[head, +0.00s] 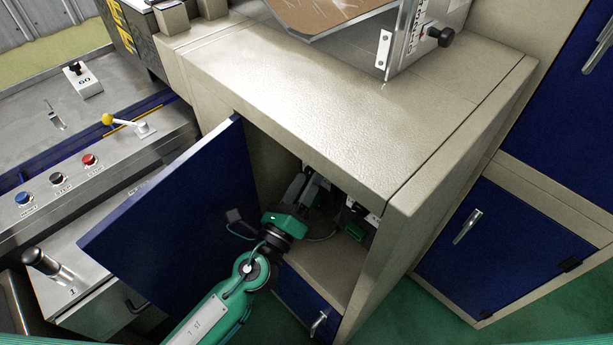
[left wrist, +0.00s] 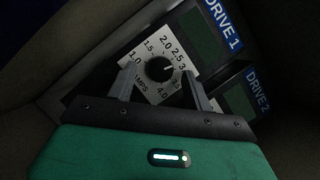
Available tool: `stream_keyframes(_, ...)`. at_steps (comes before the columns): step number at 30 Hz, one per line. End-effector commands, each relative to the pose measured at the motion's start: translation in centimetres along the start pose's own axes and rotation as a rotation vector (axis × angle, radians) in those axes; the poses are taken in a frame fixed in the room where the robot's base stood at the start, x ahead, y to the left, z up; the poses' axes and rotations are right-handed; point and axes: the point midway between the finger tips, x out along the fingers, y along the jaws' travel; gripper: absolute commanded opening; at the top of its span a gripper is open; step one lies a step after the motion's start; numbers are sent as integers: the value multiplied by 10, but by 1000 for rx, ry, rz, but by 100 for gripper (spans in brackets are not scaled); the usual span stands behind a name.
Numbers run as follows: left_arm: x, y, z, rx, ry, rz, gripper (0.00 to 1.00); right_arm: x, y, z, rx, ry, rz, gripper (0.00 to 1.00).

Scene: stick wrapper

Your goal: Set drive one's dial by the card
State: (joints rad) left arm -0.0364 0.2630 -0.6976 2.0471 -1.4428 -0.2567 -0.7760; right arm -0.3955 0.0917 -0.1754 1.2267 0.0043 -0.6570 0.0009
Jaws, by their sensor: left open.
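In the left wrist view, drive one's dial is a black knob (left wrist: 158,69) on a white scale plate (left wrist: 146,52) marked from 1.0 to 4.0 amps. A light mark on the knob points right, but its exact reading is unclear. The blue DRIVE 1 label (left wrist: 223,22) is at the upper right. My left gripper (left wrist: 160,78) is open, its fingers appearing on either side of the knob; contact cannot be told. In the head view, my left gripper (head: 318,187) reaches into the open cabinet, hiding the dial. I cannot make out the card. My right gripper is out of view.
The blue cabinet door (head: 180,215) stands open left of my arm. A second drive, with its DRIVE 2 label (left wrist: 259,88), sits beside drive one. The cabinet top (head: 300,110) overhangs the arm. Blue, black and red buttons (head: 90,160) line the left console.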

Motion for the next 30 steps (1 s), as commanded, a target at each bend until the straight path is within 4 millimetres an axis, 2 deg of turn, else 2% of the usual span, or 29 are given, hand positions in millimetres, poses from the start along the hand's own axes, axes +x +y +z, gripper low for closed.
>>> stream_keyframes(4,7,-1,1,0,0,-1,51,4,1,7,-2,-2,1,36)
stream_keyframes(14,8,0,0,0,0,0,51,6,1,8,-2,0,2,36)
stream_keyframes(18,8,0,0,0,0,0,24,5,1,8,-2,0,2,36)
stream_keyframes(21,8,0,0,0,0,0,7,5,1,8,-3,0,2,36)
stream_keyframes(30,9,-1,1,-25,0,10,7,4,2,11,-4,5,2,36)
